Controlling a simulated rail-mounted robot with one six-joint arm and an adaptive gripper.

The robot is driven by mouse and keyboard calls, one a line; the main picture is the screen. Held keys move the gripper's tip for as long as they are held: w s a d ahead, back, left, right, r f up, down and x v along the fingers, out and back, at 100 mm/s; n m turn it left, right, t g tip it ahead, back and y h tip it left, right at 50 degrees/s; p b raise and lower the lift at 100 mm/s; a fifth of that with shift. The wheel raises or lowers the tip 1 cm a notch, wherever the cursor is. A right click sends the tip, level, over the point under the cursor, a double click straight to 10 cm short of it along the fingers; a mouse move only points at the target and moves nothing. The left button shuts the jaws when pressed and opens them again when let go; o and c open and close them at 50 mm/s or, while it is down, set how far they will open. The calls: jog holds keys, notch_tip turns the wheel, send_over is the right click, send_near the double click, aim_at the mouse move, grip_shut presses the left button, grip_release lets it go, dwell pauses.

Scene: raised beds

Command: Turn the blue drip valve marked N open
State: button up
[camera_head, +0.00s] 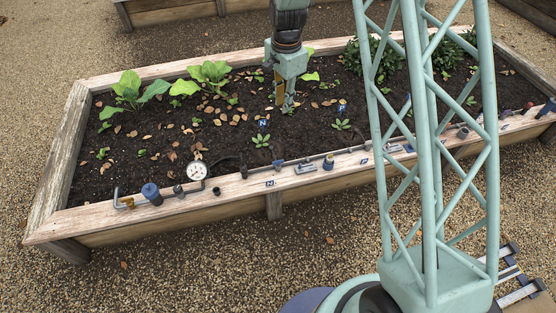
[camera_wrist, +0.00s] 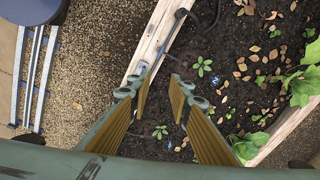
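Drip fittings run along the front board of the raised bed in the head view. A plate that seems marked N (camera_head: 269,183) is on the board's front edge. Behind it stand a dark upright fitting (camera_head: 244,171), a grey lever fitting (camera_head: 305,168) and a dark blue knob (camera_head: 328,162). I cannot tell for sure which is the N valve, or its handle's position. My gripper (camera_head: 284,104) hangs over the soil behind this row, touching no fitting. In the wrist view my gripper (camera_wrist: 158,92) is open and empty, and a grey-blue fitting (camera_wrist: 139,78) shows on the board beyond the left finger.
A white gauge (camera_head: 197,171) and a large blue cap (camera_head: 152,193) stand left on the board. Blue letter markers (camera_head: 263,124) stand in the soil. Leafy plants (camera_head: 129,91) grow at left. My lattice column hides part of the bed at right.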

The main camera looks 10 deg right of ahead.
aim_at(278, 161)
notch_tip(278, 161, down, 25)
jog(key=w+a+m+g+p, duration=0.1)
jog(key=w+m, duration=0.1)
jog(key=m, duration=0.2)
jog(key=shift+w+a+r, duration=0.2)
jog(key=shift+w+a, duration=0.05)
jog(key=shift+w, duration=0.1)
jog(key=shift+f, duration=0.1)
jog(key=shift+f+b, duration=1.05)
jog(key=shift+f, duration=5.75)
grip_shut()
